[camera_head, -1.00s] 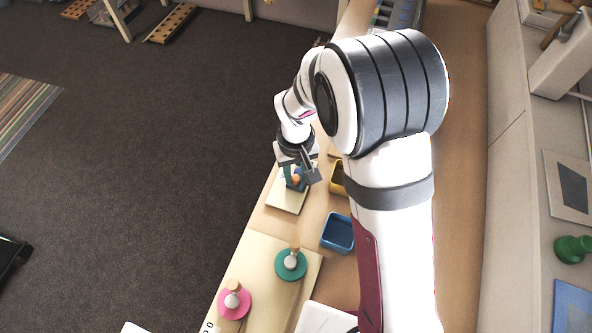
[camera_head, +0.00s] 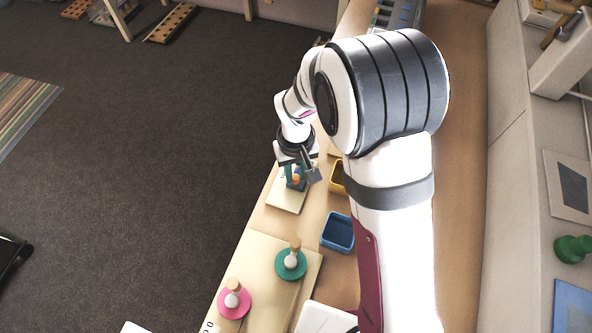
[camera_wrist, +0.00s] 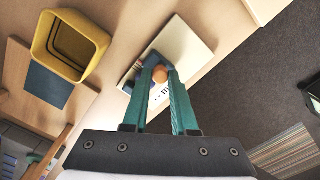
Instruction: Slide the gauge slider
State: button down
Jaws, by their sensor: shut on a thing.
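The gauge (camera_head: 285,199) is a pale board near the table's left edge, under my gripper in the head view. It also shows in the wrist view (camera_wrist: 190,50), with small dark marks on its face. The slider (camera_wrist: 159,73) has an orange round knob, and a blue part shows beside it. My gripper (camera_wrist: 159,78) has two teal fingers, which are shut on the slider's knob. In the head view my gripper (camera_head: 296,178) is small and partly hides the slider.
A yellow bin (camera_wrist: 67,46) and a blue bin (camera_head: 338,232) stand close by on the table. A teal disc (camera_head: 291,265) and a pink disc (camera_head: 234,303), each with a knobbed post, are on a board nearer the camera. Dark floor lies beyond the table's left edge.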

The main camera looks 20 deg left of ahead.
aim_at(293, 193)
dwell(0.5)
jog(key=shift+s, duration=1)
jog(key=c, duration=0.7)
grip_release()
jog(key=shift+r, duration=0.1)
notch_tip(293, 193, up, 16)
jog(key=shift+f, duration=0.2)
